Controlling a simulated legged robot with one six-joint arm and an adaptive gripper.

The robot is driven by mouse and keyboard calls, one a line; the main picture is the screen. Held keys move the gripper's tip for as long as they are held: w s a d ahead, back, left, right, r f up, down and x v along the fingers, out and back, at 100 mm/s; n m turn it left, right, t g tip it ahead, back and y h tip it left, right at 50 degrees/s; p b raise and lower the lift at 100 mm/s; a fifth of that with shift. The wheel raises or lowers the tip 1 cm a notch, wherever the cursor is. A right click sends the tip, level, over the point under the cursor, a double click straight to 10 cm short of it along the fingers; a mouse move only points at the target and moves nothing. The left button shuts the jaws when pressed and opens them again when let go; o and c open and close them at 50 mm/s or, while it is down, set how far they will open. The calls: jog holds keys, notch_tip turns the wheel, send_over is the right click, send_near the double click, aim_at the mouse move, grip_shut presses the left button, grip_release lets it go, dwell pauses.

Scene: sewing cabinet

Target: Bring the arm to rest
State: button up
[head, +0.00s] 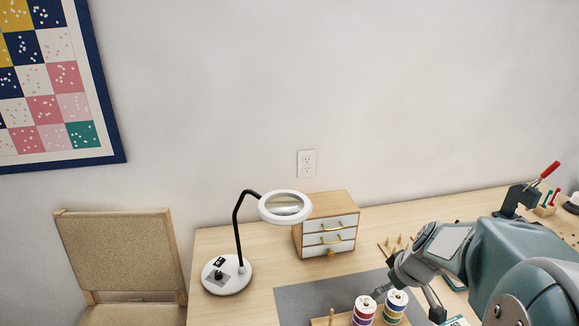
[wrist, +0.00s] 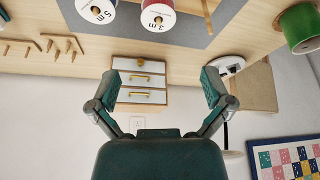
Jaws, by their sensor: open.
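My gripper (wrist: 161,88) is open and empty in the wrist view, its two fingers spread wide apart. That view is upside down, and the small drawer cabinet (wrist: 139,82) shows beyond the gap between the fingers. In the head view my gripper (head: 408,302) is at the lower right, over the desk near two thread spools. My arm reaches in from the right edge and hides part of the desk. The cabinet (head: 328,224) stands against the wall, with three white drawer fronts that look closed.
A magnifier lamp (head: 228,275) stands left of the cabinet. A red spool (head: 364,311) and a blue-green spool (head: 395,306) stand at the grey mat (head: 297,302). A press with a red handle (head: 518,198) stands far right. A chair (head: 122,250) is at left.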

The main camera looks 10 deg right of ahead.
jog(key=s+a+r+m+t+h, duration=0.1)
jog(key=s+a+r+m, duration=0.2)
jog(key=s+a+r, duration=0.7)
jog(key=s+a, duration=0.4)
jog(key=shift+r+m, duration=0.3)
jog(key=shift+m, duration=0.1)
jog(key=shift+s+a, duration=0.1)
